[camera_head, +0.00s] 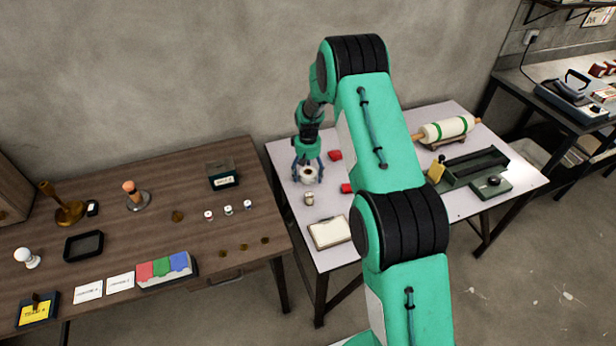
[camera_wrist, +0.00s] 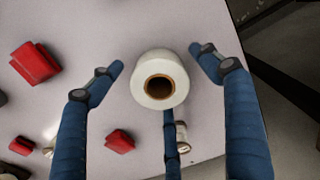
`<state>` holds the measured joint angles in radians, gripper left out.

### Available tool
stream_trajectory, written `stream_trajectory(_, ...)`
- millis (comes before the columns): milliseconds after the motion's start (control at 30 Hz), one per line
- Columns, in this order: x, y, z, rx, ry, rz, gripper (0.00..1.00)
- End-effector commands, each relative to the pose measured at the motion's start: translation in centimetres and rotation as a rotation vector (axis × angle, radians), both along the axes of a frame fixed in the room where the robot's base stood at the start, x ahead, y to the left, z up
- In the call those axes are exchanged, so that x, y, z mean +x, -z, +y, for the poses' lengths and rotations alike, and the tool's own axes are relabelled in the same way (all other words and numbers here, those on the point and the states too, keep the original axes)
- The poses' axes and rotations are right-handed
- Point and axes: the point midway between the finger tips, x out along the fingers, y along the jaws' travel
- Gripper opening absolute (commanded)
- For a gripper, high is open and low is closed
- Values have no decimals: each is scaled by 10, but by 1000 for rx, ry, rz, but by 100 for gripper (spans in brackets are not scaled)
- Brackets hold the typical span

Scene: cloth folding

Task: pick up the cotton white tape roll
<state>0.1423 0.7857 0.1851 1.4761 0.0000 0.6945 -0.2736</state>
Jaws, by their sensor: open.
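The white tape roll (camera_wrist: 147,98) stands on the pale table with its brown core hole facing up in the wrist view. It also shows in the head view (camera_head: 308,174), below my gripper. My gripper (camera_head: 307,168) is open, and in the wrist view its blue fingers (camera_wrist: 157,62) stand around the roll. Two fingers are at its left and right, and a third lies at its lower side. I see gaps between the left and right fingers and the roll. I cannot tell whether the third finger touches it.
Red blocks (camera_wrist: 35,63) lie near the roll, with another (camera_wrist: 120,141) below it. A small metal piece (camera_head: 309,198) and a framed white pad (camera_head: 330,232) lie nearer the front. A wooden table (camera_head: 150,235) stands left.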

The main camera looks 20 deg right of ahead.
Motion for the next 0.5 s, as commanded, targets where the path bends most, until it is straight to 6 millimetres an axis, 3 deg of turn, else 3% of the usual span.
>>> stream_trajectory(267,0,0,0,0,0,0,78)
stream_trajectory(500,0,0,0,0,0,0,32)
